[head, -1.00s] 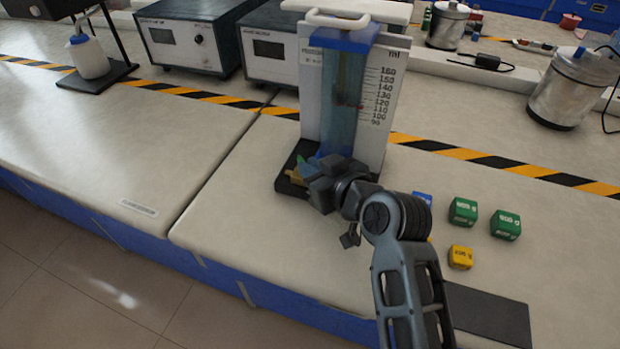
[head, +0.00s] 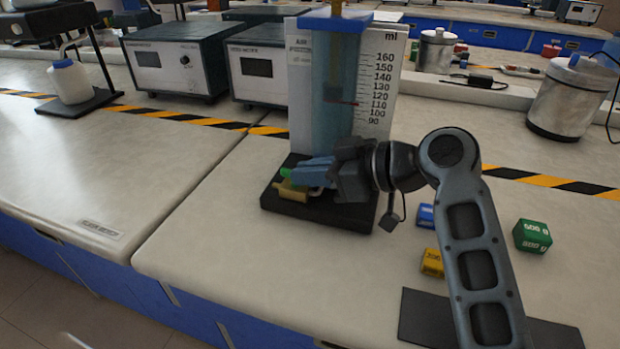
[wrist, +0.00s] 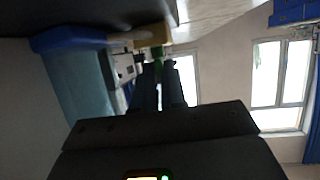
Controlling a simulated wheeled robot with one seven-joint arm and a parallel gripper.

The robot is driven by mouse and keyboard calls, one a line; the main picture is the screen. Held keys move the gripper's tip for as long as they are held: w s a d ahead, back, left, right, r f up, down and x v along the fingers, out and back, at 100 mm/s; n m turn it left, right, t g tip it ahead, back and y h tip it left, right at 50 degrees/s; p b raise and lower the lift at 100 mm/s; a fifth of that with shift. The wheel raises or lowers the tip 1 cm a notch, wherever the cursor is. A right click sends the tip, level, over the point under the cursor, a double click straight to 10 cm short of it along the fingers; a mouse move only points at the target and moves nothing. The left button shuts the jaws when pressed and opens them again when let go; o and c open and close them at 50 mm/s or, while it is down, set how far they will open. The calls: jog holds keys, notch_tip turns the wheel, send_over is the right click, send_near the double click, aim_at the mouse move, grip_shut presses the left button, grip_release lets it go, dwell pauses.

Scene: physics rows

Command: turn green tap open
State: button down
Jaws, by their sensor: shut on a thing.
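The green tap (head: 287,173) is a small green piece at the front foot of the measuring apparatus (head: 382,110), just above a brass-coloured fitting (head: 290,191). My gripper (head: 300,174) reaches in from the right, level, with its fingers shut on the green tap. Only the tap's left end shows past the fingertips. In the wrist view the green tap (wrist: 158,54) shows at the tips of the two dark fingers (wrist: 159,72), which are close together. How far the tap is turned cannot be told.
The apparatus stands on a black base (head: 330,211). Blue (head: 425,216), yellow (head: 432,263) and green (head: 533,236) blocks lie right of it, near a dark mat (head: 420,318). Two grey instrument boxes (head: 175,59) stand behind.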

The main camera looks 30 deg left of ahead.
jog(key=shift+a+f, duration=0.1)
jog(key=c, duration=1.2)
grip_release()
jog(key=shift+v, duration=3.85)
